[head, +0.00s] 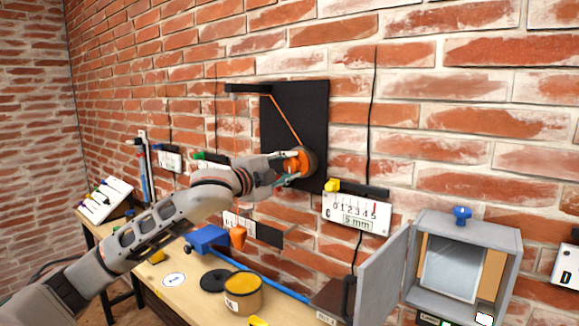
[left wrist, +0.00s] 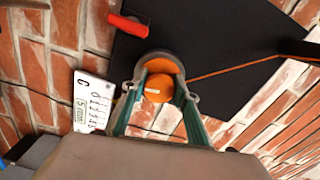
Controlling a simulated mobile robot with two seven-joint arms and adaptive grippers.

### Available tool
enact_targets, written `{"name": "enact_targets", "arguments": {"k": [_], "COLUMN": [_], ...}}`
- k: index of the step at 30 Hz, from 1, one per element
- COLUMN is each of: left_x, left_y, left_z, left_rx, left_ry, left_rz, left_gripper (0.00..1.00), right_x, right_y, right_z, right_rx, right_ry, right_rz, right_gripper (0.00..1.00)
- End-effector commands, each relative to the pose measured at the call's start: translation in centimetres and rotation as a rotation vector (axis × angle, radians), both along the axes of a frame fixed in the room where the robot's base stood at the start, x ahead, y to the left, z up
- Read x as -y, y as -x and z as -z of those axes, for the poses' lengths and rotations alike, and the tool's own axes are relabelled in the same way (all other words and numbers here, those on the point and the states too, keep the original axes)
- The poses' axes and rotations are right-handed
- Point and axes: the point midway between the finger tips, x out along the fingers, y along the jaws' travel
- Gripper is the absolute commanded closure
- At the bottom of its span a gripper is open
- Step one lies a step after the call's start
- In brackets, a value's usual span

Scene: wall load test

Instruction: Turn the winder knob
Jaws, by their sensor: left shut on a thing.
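The orange winder knob (head: 302,160) is on the lower right of a black panel (head: 285,108) on the brick wall. My left gripper (head: 291,164) is at the knob, its fingers on either side of it. In the left wrist view the fingers of my left gripper (left wrist: 158,92) close around the orange knob (left wrist: 157,88). An orange cord (head: 286,118) runs from the knob up to a dark arm at the panel's top. An orange weight (head: 238,236) hangs at the lower left. My right gripper is not in view.
A gauge (head: 356,213) marked C reads 5 mm, right of the panel.

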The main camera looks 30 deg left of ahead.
Motion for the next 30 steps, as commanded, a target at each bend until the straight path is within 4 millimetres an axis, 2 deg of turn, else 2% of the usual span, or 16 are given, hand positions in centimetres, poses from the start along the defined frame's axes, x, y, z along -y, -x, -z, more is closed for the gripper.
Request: {"name": "enact_targets", "arguments": {"k": [30], "left_x": [0.31], "left_y": [0.01], "left_z": [0.38], "left_rx": [-0.076], "left_ry": [0.964], "left_rz": [0.001], "left_gripper": [0.92], "right_x": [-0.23], "right_y": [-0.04], "right_z": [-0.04], "right_rx": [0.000], "right_ry": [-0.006], "right_rz": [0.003], "right_gripper": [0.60]}}
